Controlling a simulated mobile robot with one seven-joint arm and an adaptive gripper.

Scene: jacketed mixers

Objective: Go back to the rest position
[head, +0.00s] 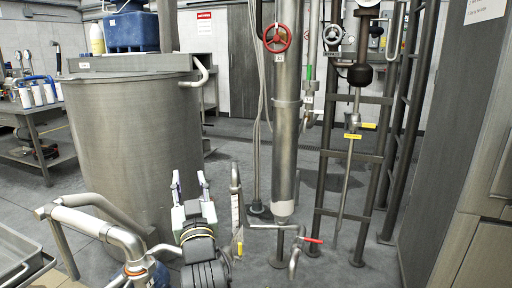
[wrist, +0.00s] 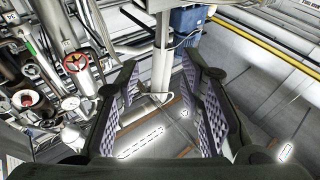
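My gripper (head: 189,182) is in the lower middle of the head view, in front of the large grey mixer vessel (head: 130,140). Its two pale fingers point up and stand apart, with nothing held between them. In the wrist view my gripper (wrist: 160,78) also shows spread fingers with patterned inner pads and an empty gap. No arm rest or marked rest place is seen.
A steel pipe with a red handwheel (head: 277,38) stands right of my gripper. A red-handled valve (head: 313,240) sits low on its pipework. A dark ladder frame (head: 350,156) is farther right. A bent pipe (head: 90,225) is at lower left. Some grey floor is clear.

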